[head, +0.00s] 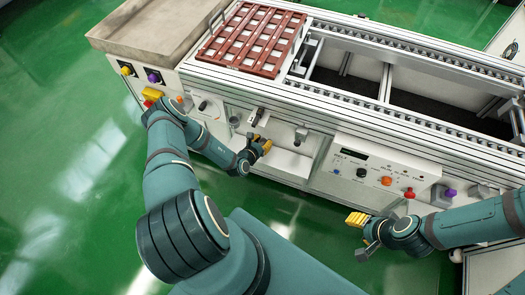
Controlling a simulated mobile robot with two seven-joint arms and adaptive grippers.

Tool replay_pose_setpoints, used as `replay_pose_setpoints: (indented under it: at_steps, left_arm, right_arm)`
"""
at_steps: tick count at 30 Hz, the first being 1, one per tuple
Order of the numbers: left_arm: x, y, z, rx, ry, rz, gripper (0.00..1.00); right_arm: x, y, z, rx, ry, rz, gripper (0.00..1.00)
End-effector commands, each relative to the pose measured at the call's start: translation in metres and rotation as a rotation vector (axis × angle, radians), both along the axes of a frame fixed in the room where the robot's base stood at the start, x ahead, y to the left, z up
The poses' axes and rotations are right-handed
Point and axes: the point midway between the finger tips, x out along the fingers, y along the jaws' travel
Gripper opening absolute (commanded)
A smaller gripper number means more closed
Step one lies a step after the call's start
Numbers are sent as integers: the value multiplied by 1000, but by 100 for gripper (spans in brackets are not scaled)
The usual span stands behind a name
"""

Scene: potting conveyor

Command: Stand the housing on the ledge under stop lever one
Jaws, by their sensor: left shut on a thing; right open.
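My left gripper (264,147) is at the conveyor's front panel, just above the recessed white ledge (287,163). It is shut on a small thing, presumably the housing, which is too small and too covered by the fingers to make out. Small lever-like fittings show on the panel: one (257,117) just above my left gripper and another (301,133) to its right. I cannot tell which is stop lever one. My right gripper (360,232) is open and empty, low in front of the cabinet's right part.
A control panel (372,170) with knobs and a red button is right of the ledge. A brown slatted grid (253,38) lies on the conveyor (350,95). A tray-topped bench (155,28) adjoins at left. The green floor (60,150) is clear.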

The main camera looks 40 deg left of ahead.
Motion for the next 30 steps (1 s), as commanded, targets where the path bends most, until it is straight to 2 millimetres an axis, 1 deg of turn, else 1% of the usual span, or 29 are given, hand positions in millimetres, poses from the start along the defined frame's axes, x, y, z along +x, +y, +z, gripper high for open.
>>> replay_pose_setpoints:
  at_steps: [1,3,9,16,18,25,30]
  left_arm:
    - [-4,-1,-15,-4,8,1,19]
    - [-3,-1,-21,-3,6,0,19]
    - [-4,-1,-31,-4,6,0,19]
    - [-2,-1,-63,-2,4,1,19]
    - [0,0,-65,-2,4,1,19]
    - [0,0,-63,-2,4,-1,19]
    - [0,0,-68,-2,5,-1,19]
  right_arm:
    - [1,0,-6,0,-2,-1,48]
    - [1,0,-9,0,-3,-1,48]
    - [2,0,-12,-1,-6,-2,48]
    - [5,-1,-28,-3,-11,-3,48]
    - [6,-1,-31,-3,-14,-3,48]
    - [6,-1,-28,-3,-14,-4,48]
    - [6,-1,-32,-3,-15,-4,48]
